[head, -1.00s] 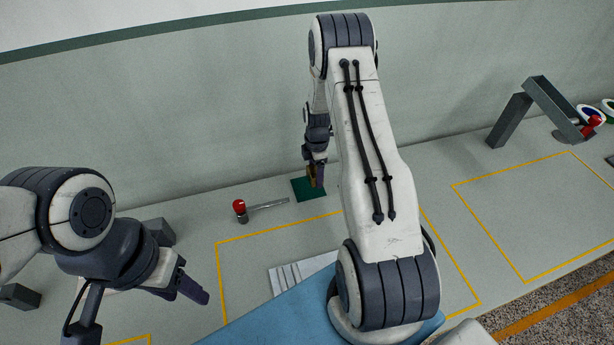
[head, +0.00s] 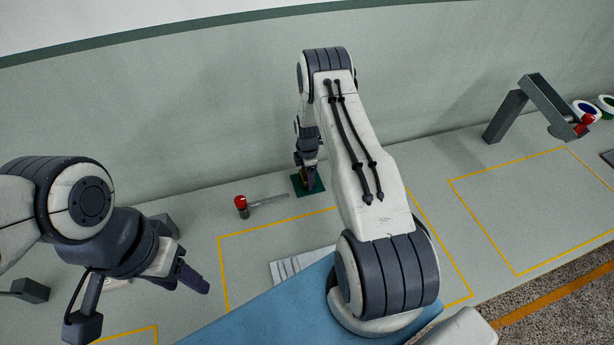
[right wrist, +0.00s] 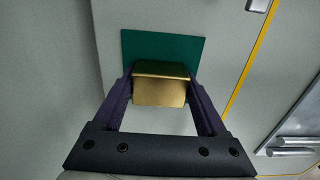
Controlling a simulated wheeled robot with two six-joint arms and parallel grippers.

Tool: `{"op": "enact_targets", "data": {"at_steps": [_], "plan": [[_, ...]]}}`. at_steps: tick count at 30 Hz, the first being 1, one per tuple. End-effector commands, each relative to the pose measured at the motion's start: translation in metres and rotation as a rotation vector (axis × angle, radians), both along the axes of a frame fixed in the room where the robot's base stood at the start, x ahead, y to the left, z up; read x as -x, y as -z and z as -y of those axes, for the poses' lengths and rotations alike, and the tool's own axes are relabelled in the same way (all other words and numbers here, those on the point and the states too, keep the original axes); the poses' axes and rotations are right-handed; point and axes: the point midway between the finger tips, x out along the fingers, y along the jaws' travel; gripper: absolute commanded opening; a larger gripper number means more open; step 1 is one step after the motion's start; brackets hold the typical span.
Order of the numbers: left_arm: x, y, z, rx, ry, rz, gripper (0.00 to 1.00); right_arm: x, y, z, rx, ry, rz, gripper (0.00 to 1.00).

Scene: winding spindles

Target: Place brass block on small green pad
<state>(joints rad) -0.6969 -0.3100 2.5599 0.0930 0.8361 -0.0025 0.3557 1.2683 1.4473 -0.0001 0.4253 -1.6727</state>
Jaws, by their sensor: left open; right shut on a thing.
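The brass block (right wrist: 160,90) is between the fingers of my right gripper (right wrist: 160,82), which is shut on it. The small green pad (right wrist: 140,46) lies directly beyond and under the block in the right wrist view. The block overlaps the pad's near part there; I cannot tell whether they touch. In the head view the pad (head: 299,187) shows near the wall, with my right gripper (head: 309,185) low over it. The block is mostly hidden there. My left gripper (head: 190,278) is open and empty over the front left of the table.
A red-knobbed lever (head: 241,206) with a metal bar stands left of the pad. Yellow outlines mark areas on the grey table. A dark grey angled frame (head: 510,110) stands at the right.

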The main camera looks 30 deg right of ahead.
Motion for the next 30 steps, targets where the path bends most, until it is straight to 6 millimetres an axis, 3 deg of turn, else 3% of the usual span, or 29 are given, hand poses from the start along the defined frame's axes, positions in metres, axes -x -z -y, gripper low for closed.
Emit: {"op": "enact_targets", "data": {"at_steps": [1,2,3,4,16,30], "plan": [[0.0,0.004,0.0,0.0,0.0,0.0,0.5,0.0,0.003,0.0,0.0,0.0,0.001,0.0],[0.0,0.003,0.0,0.0,-0.001,0.0,0.5,0.0,0.003,0.0,0.0,0.0,0.0,0.79],[0.0,0.002,0.0,0.0,-0.001,0.0,0.5,0.0,0.002,0.0,0.0,0.0,0.0,0.94],[0.0,0.002,0.0,0.0,-0.001,0.0,0.5,0.0,0.002,0.0,0.0,0.0,-0.001,1.0],[0.0,0.002,0.0,0.0,0.0,0.0,0.5,-0.001,-0.007,0.0,0.001,0.0,0.002,1.0],[0.0,0.028,0.0,0.0,-0.005,0.0,0.5,-0.001,-0.098,0.0,0.001,0.0,0.004,1.0]]}}
